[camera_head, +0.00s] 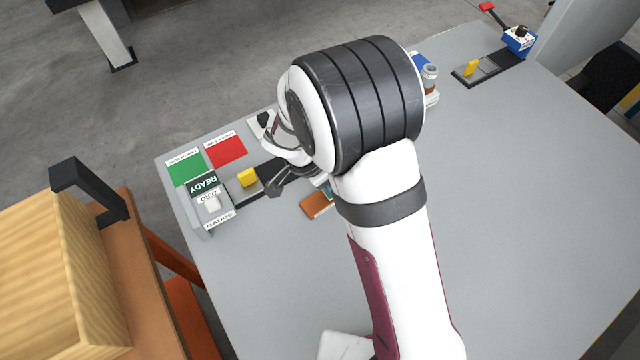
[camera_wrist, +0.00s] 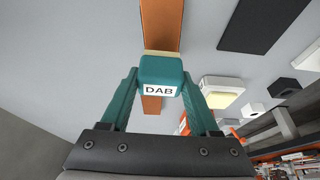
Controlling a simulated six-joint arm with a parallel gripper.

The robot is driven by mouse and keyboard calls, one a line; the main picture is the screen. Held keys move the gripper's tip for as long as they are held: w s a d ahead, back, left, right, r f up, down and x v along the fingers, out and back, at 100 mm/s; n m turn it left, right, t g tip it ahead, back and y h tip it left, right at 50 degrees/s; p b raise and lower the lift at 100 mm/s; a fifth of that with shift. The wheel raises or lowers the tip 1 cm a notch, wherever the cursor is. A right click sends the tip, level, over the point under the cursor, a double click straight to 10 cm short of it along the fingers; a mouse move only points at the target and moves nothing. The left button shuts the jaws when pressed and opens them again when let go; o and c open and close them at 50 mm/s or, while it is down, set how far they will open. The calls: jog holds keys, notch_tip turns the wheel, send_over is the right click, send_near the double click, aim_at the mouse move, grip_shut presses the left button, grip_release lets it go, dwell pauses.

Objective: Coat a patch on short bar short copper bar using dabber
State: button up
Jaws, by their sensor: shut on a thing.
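The dabber (camera_wrist: 161,72) is a teal block labelled DAB with a tan pad edge on its far side. My gripper (camera_wrist: 160,90) is shut on it, with a teal finger on each side. The short copper bar (camera_wrist: 161,22) is a flat orange-brown strip running behind the dabber, showing above and below it in the wrist view. I cannot tell whether the pad touches the bar. In the head view the bar's end (camera_head: 315,206) shows on the grey table, and my arm hides the rest. No coated patch can be made out.
Left on the table (camera_head: 520,200) are a green card (camera_head: 187,169), a red card (camera_head: 227,152), a READY gauge box (camera_head: 209,200) and a yellow block (camera_head: 247,177). A blue box (camera_head: 518,40) stands at the far right. The table's right side is clear.

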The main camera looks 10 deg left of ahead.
jog(key=shift+w+d, duration=0.45)
jog(key=shift+w, duration=0.15)
jog(key=shift+r, duration=3.3)
jog(key=shift+f, duration=0.1)
